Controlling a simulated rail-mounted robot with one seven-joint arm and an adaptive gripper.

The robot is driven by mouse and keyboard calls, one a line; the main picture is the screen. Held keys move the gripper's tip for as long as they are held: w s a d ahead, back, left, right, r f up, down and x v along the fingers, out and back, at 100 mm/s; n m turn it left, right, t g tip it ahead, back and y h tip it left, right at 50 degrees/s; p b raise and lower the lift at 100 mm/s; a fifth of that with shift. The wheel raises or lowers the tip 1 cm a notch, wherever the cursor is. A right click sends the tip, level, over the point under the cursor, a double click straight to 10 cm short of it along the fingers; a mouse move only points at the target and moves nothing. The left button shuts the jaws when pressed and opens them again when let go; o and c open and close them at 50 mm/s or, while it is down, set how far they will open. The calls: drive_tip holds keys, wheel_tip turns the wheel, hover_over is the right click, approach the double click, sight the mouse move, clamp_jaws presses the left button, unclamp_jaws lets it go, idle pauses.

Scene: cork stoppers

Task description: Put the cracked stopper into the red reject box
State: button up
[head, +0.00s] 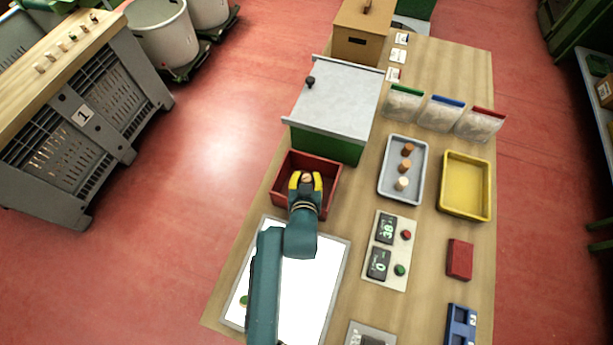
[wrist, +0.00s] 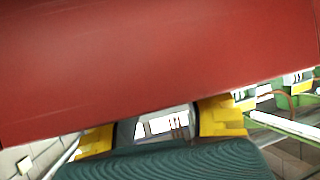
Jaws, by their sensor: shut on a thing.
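The red reject box (head: 281,184) stands on the bench, between the green cabinet and the white panel. My gripper (head: 306,179), with yellow fingers, is over or inside this box in the head view. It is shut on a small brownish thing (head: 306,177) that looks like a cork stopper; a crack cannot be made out. In the wrist view a large red surface (wrist: 150,60), seemingly the box wall, fills the upper part. The yellow fingers show below it on either side; the held thing is not clear there. The exact height in the box cannot be told.
A grey tray (head: 418,192) holds three stoppers in a row. An empty yellow tray (head: 466,186) is right of it. The green cabinet (head: 330,143) with a grey top rises just behind the red box. A bright white panel (head: 318,290) lies in front, under my arm.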

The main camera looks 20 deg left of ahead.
drive_tip(key=shift+f, duration=0.45)
drive_tip(key=o, duration=0.7)
drive_tip(key=shift+r, duration=0.3)
drive_tip(key=shift+r+p, duration=0.45)
drive_tip(key=shift+r, duration=0.2)
drive_tip(key=v, duration=0.8)
drive_tip(key=p+v, duration=0.1)
drive_tip(key=v, duration=0.2)
drive_tip(key=shift+s+d+f, duration=0.1)
drive_tip(key=shift+s+d, duration=0.1)
drive_tip(key=shift+s, duration=0.25)
